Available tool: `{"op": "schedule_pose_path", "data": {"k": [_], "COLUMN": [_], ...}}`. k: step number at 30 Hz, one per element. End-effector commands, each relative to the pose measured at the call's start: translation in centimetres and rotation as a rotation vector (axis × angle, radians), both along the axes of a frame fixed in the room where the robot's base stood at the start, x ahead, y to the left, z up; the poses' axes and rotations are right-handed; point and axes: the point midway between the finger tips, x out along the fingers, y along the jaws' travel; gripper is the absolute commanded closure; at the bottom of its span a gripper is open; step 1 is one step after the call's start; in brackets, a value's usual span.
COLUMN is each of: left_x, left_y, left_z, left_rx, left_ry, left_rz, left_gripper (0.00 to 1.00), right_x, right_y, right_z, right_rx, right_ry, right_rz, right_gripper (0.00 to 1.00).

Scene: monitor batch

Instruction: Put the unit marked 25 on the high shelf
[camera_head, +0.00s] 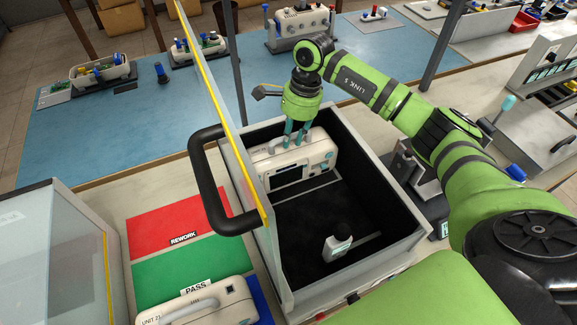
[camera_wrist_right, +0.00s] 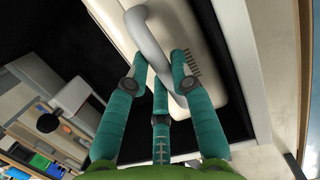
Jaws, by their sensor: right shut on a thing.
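A white unit (camera_head: 321,153) with a screen and a grey handle stands upright at the far end inside a dark-lined box (camera_head: 405,254). No number can be read on it. My right gripper (camera_head: 294,141), with teal fingers, is above the unit and shut on its handle. In the right wrist view the fingers (camera_wrist_right: 164,75) close around the grey handle (camera_wrist_right: 153,45) over the unit's white top (camera_wrist_right: 205,50). Another white unit (camera_head: 205,303), marked UNIT 21, lies at the lower left by the PASS label. My left gripper and a high shelf are not seen.
The box's raised clear lid, with yellow edge and black handle (camera_head: 209,190), stands just left of the unit. A small white block (camera_head: 338,246) is on the box floor. Red REWORK (camera_head: 165,219) and green PASS (camera_head: 180,258) areas lie left. Devices stand on the blue bench (camera_head: 200,112).

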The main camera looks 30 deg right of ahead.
Motion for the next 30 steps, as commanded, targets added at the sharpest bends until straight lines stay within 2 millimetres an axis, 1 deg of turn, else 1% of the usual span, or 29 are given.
{"op": "schedule_pose_path", "data": {"k": [1, 30], "left_x": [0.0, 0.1], "left_y": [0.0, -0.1], "left_z": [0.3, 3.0], "left_rx": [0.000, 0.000], "left_ry": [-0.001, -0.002], "left_rz": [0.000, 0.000], "left_gripper": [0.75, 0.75], "right_x": [0.1, 0.1], "right_y": [0.0, 0.0], "right_z": [0.7, 5.7], "right_rx": [0.002, 0.002], "right_ry": [-0.006, -0.005], "right_rz": [0.000, 0.000], "right_gripper": [1.00, 1.00]}}
